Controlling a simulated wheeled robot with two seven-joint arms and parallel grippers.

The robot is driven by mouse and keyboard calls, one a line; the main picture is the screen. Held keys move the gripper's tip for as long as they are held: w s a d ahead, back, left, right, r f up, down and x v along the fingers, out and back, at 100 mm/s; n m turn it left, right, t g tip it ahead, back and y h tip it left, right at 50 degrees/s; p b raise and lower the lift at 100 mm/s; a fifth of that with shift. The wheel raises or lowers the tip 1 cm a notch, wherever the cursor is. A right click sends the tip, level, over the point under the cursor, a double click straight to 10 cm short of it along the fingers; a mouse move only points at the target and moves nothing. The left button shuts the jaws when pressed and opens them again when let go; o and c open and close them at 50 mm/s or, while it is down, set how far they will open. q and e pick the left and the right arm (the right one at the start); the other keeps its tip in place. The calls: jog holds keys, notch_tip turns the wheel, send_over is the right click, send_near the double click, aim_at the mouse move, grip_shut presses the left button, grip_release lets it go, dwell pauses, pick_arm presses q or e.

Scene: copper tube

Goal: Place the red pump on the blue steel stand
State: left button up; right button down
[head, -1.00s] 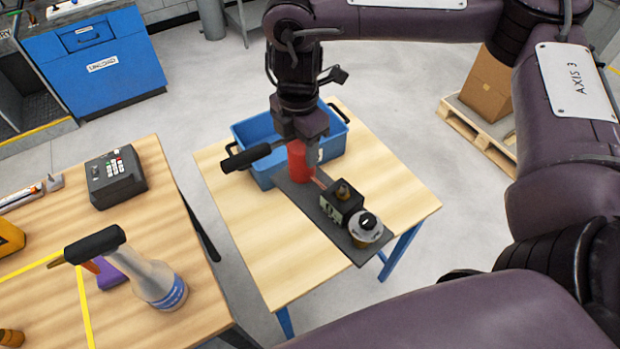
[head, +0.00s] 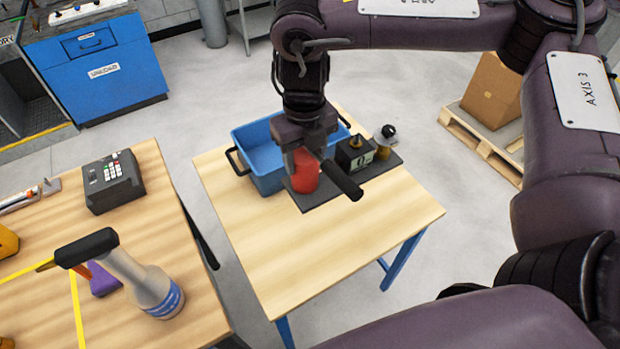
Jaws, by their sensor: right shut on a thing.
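The red pump (head: 305,176) is a red cylinder on a dark flat plate, with a black box (head: 354,156), a white-and-black knob and a black handle (head: 341,180). My right gripper (head: 302,150) points down and is shut on the pump at its red cylinder, with its fingers partly hidden. The blue steel stand (head: 290,265) has a pale wooden top and blue legs. The pump is over the back right part of the top; I cannot tell whether the plate touches it. The handle points toward the lower right. My left gripper is not in view.
A blue crate (head: 240,165) is at the stand's back left, close behind the pump. The stand's front is clear. A wooden workbench (head: 215,300) at left holds a spray bottle (head: 150,285) and a black control box (head: 112,180). A carton on a pallet (head: 482,140) stands at right.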

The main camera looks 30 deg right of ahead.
notch_tip(320, 180, down, 20)
jog(key=b, duration=0.4)
jog(key=shift+r+b, duration=0.2)
jog(key=shift+b, duration=0.1)
jog(key=shift+f, duration=0.1)
jog(key=c, duration=0.9)
grip_release()
jog(key=shift+f, duration=0.1)
jog(key=o, duration=0.3)
jog(key=shift+s, duration=0.15)
